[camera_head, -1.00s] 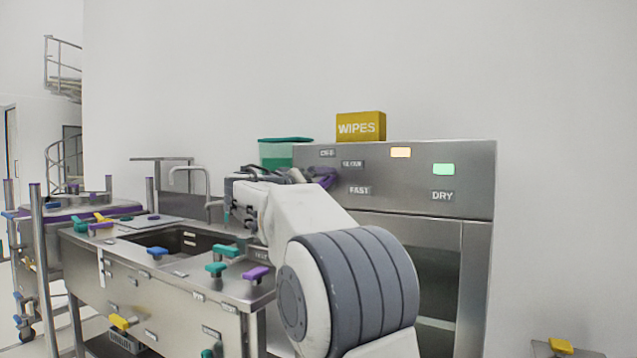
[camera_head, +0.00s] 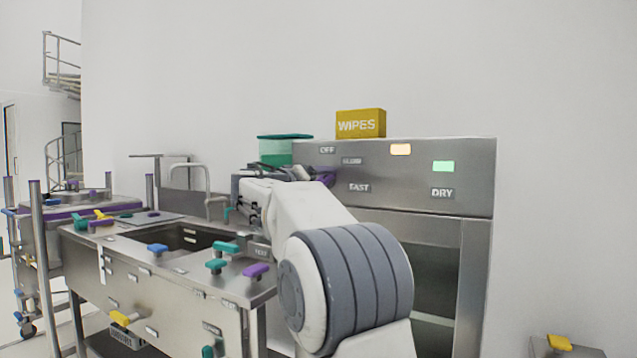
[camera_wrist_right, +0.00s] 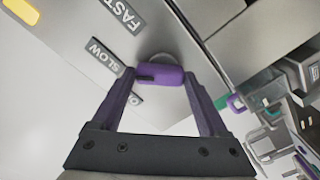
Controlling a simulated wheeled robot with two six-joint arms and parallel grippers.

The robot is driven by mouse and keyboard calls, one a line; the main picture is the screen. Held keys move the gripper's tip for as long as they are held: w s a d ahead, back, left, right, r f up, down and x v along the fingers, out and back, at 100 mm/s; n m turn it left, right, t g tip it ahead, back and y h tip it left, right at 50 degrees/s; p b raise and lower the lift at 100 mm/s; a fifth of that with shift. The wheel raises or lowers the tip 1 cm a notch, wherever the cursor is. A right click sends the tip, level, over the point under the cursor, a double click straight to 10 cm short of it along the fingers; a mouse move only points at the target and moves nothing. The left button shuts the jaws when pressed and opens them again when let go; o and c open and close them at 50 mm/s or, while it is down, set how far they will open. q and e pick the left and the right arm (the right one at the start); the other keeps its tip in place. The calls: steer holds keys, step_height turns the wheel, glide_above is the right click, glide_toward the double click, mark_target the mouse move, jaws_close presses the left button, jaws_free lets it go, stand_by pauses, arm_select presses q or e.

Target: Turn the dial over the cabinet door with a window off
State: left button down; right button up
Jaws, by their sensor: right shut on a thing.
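The cabinet (camera_head: 470,178) with the windowed door (camera_head: 438,280) stands at the right in the head view. Its panel carries OFF, SLOW and FAST labels around a purple dial. The dial (camera_wrist_right: 160,75) shows in the right wrist view, on a round grey base. My right gripper (camera_wrist_right: 165,82) is shut on the dial, with one purple finger on either side. A dark mark on the dial lies at its left end, near the SLOW label (camera_wrist_right: 105,56). In the head view my right arm hides most of the dial and gripper. My left gripper is not in view.
A yellow WIPES box (camera_head: 361,123) and a teal-lidded container (camera_head: 283,150) stand on top of the cabinet. Orange (camera_head: 400,150) and green (camera_head: 443,167) lights glow on the panel. A steel sink bench (camera_head: 170,290) with several coloured handles stands to the left.

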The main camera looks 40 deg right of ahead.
steer(key=n, duration=0.4)
steer(key=shift+n, duration=0.3)
steer(key=n, duration=0.4)
steer(key=shift+w+a+n+p, duration=0.1)
steer(key=shift+w+n+p, duration=0.05)
steer(key=shift+n+p, duration=0.2)
steer(key=shift+n, duration=0.25)
steer(key=o, duration=1.2)
steer(key=shift+o, duration=0.2)
steer(key=b+v, duration=0.1)
steer(key=v, duration=0.9)
steer(key=shift+a, duration=0.2)
